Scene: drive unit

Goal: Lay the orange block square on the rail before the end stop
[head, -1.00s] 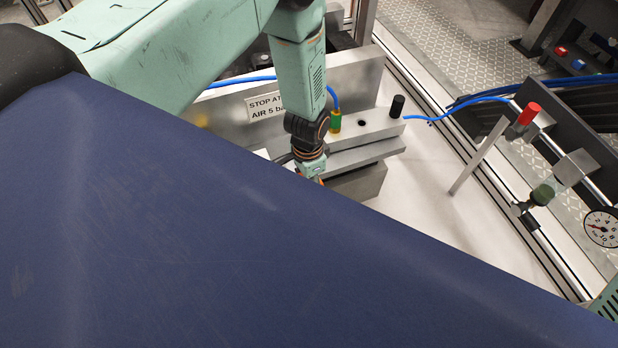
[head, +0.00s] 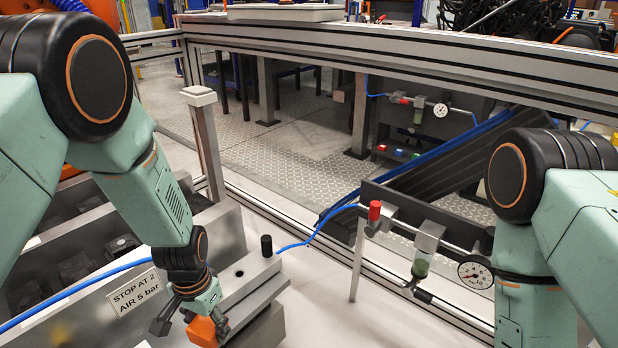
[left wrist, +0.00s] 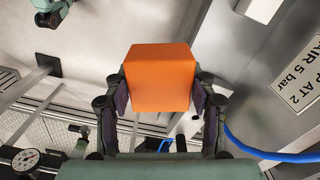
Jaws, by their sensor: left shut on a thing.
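My left gripper (head: 190,318) is shut on the orange block (head: 203,332). In the left wrist view the orange block (left wrist: 160,78) sits between the two fingers, one face toward the camera. In the head view the block is at the bottom edge, partly cut off, beside a stepped grey metal body (head: 262,292). I cannot tell whether the block touches the metal, nor which part is the rail or the end stop. My right arm comes in from the right, and its gripper is out of the picture.
A plate labelled "STOP AT 2 AIR 5 bar" (head: 136,292) stands left of the gripper. A black knob (head: 266,246) rises from the metal body. A blue hose (head: 70,292) runs along the plate. A red-capped valve (head: 375,212) and gauge (head: 476,274) stand right. White table (head: 340,315) is clear between.

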